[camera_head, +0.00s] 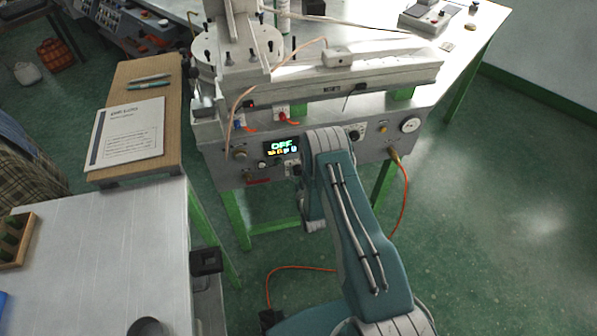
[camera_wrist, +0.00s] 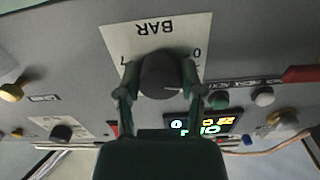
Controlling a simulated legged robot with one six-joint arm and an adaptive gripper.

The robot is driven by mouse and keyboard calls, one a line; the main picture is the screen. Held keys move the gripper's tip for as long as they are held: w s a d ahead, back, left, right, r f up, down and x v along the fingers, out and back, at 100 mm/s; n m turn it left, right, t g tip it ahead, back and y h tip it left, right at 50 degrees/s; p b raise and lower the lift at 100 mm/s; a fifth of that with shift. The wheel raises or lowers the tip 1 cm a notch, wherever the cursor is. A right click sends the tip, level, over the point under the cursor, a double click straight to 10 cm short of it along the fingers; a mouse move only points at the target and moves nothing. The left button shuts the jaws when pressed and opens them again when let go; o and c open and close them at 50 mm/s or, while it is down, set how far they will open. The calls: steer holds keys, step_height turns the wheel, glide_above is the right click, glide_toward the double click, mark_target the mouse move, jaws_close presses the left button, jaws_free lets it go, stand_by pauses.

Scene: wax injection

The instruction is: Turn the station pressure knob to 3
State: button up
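The pressure knob (camera_wrist: 160,75) is a dark round knob on the station's grey panel. A white label marked BAR (camera_wrist: 155,30) lies around it, upside down in the wrist view, with a 7 at left and a 0 at right. My gripper (camera_wrist: 160,72) has one finger on each side of the knob, and its fingertips appear to press against the knob's sides. In the head view my arm covers this part of the panel.
Other knobs and buttons sit close by, including a green button (camera_wrist: 218,100) and a dark knob (camera_wrist: 62,132). A round gauge (camera_head: 410,125) is at the panel's right. An orange cable (camera_head: 405,195) hangs below. Open floor lies at right.

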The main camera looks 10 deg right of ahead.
steer(key=shift+w, duration=0.1)
stand_by(0.3)
steer(key=m, duration=0.5)
steer(key=shift+m, duration=0.3)
steer(key=m, duration=0.6)
stand_by(0.4)
steer(key=shift+d, duration=0.1)
steer(key=o, duration=1.2)
